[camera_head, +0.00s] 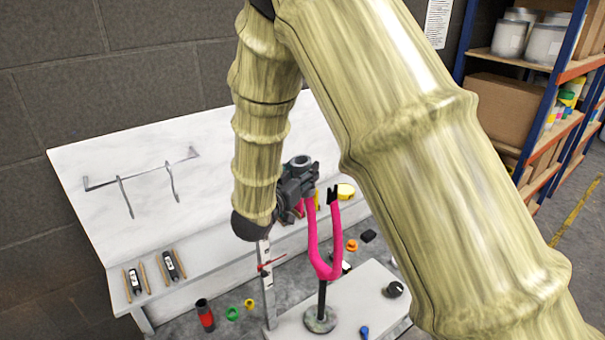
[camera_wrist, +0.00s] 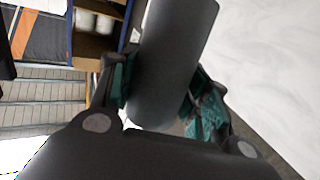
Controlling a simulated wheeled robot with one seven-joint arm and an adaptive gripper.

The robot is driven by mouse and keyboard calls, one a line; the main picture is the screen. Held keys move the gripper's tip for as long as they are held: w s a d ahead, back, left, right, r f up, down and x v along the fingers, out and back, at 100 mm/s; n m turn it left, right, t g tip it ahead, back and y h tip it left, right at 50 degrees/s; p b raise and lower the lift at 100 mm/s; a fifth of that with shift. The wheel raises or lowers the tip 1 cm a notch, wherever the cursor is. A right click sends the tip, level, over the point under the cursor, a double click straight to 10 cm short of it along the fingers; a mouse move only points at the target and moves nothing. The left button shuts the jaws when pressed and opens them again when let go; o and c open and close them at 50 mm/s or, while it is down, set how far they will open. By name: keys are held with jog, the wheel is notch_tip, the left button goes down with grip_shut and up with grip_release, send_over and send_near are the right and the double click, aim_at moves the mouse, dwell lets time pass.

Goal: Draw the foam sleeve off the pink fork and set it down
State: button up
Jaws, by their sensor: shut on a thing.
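The pink fork (camera_head: 311,240) stands upright on a black stem with a round base in the head view. Its right prong has a black tip; its left prong rises to just under my gripper (camera_head: 304,184). My gripper is shut on the foam sleeve, a dark grey cylinder (camera_wrist: 178,55) that fills the space between the teal finger pads in the wrist view. The sleeve's round end (camera_head: 299,161) shows above my gripper in the head view. My gripper hides its lower part, so I cannot tell whether it is still around the left prong.
A white bench (camera_head: 205,270) with a sloped back panel holds a wire hanger (camera_head: 145,172) and small tools (camera_head: 172,265). The fork stands on a low white table (camera_head: 372,291) with a black knob (camera_head: 394,289). A red-black bottle (camera_head: 204,314) stands left. Shelves (camera_head: 540,68) are at right.

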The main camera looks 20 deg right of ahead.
aim_at(300, 156)
jog(key=shift+r, duration=0.75)
jog(key=shift+r+p, duration=0.3)
jog(key=shift+p, duration=0.1)
jog(key=shift+s+a+r+p, duration=0.15)
jog(key=shift+r+p, duration=0.15)
jog(key=shift+r, duration=0.4)
jog(key=shift+a+r+p, duration=0.1)
jog(key=shift+r+p, duration=0.15)
jog(key=shift+r, duration=0.55)
jog(key=shift+s, duration=0.15)
jog(key=shift+a+r, duration=0.1)
jog(key=shift+r, duration=1.7)
jog(key=shift+r, duration=0.3)
